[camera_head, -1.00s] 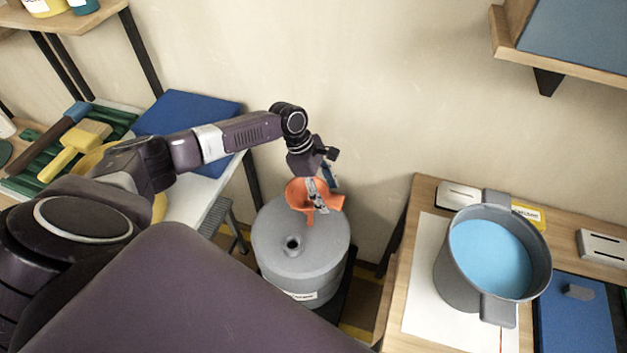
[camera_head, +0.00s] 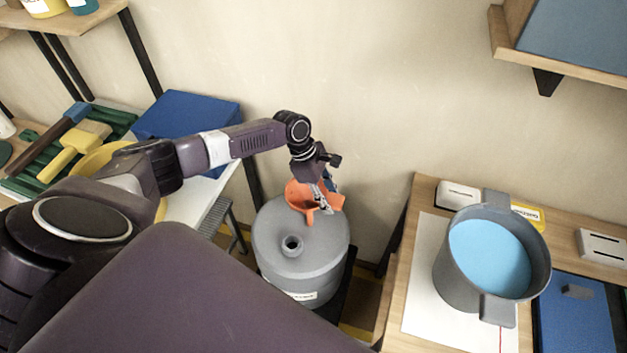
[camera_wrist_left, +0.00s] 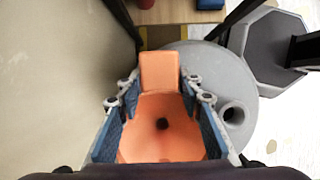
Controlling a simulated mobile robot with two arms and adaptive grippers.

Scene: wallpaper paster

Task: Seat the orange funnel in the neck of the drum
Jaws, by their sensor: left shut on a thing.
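The orange funnel (camera_head: 301,196) is held above the back part of the grey drum (camera_head: 320,255), with its spout pointing down. The drum's neck (camera_head: 292,245) is an open hole nearer the front of its top, and the funnel is beside it, not over it. My left gripper (camera_head: 324,197) is shut on the funnel. In the left wrist view the funnel (camera_wrist_left: 160,115) sits between the two finger pads, and the neck (camera_wrist_left: 234,115) shows to the right of it. The gap between spout tip and drum top is hard to judge. My right gripper is not in view.
A wooden table (camera_head: 390,318) on the right bears a grey pot of blue liquid (camera_head: 490,258). The wall is close behind the drum.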

